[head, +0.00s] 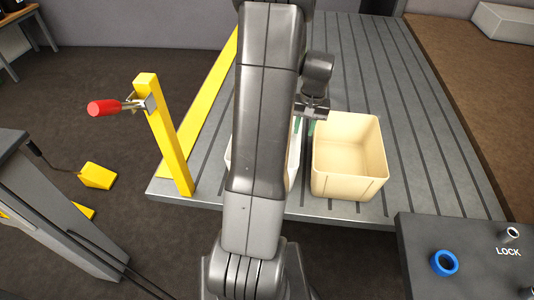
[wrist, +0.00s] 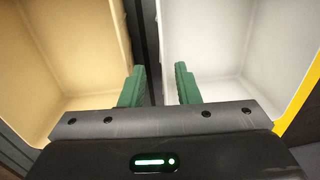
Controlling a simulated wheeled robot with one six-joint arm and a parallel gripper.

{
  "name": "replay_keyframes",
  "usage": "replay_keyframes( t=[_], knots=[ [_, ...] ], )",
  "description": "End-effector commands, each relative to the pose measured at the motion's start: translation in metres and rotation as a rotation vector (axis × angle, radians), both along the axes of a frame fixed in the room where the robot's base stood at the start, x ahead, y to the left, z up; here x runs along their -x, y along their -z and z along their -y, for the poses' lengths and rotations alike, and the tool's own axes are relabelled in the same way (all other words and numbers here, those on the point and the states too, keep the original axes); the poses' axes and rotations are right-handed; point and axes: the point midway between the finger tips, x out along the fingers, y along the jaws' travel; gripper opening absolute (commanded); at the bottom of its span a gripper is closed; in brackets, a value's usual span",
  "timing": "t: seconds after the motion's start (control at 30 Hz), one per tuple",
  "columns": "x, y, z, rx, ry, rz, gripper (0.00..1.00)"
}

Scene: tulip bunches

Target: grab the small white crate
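The small white crate (head: 293,165) is mostly hidden behind my arm in the head view; only slivers show at either side. In the wrist view the white crate (wrist: 215,45) is open and empty where visible, on the right. My gripper (wrist: 160,85) has two green fingers standing apart with nothing clearly held. The gap between crates and the white crate's near wall edge lie between the fingers. The right finger shows against the white interior. I cannot tell whether either finger touches the wall. In the head view my gripper (head: 306,122) is partly hidden by my arm.
A larger-looking cream crate (head: 348,185) stands close beside the white one, with a narrow gap. Both are on a grey slatted table (head: 400,100). A yellow post with a red-handled clamp (head: 165,140) stands at the left edge. A control panel (head: 470,240) is at front right.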

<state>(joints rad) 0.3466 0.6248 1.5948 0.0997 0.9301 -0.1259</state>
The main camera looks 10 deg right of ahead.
Motion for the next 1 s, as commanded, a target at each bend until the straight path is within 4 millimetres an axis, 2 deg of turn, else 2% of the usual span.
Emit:
replay_keyframes(
  t=[0.03, 0.1, 0.37, 0.63, 0.97, 1.0],
  knots=[
    [0.001, 0.011, -0.001, -0.001, 0.0, -0.005, 0.29],
    [0.0, 0.021, -0.002, -0.001, -0.001, -0.003, 0.29],
    [-0.001, 0.041, -0.005, -0.001, -0.001, -0.002, 0.29],
    [-0.004, 0.079, -0.01, -0.001, -0.001, -0.003, 0.29],
    [-0.005, 0.085, -0.01, 0.0, -0.001, 0.0, 0.29],
    [-0.005, 0.085, -0.01, 0.0, -0.001, 0.0, 0.21]
  ],
)
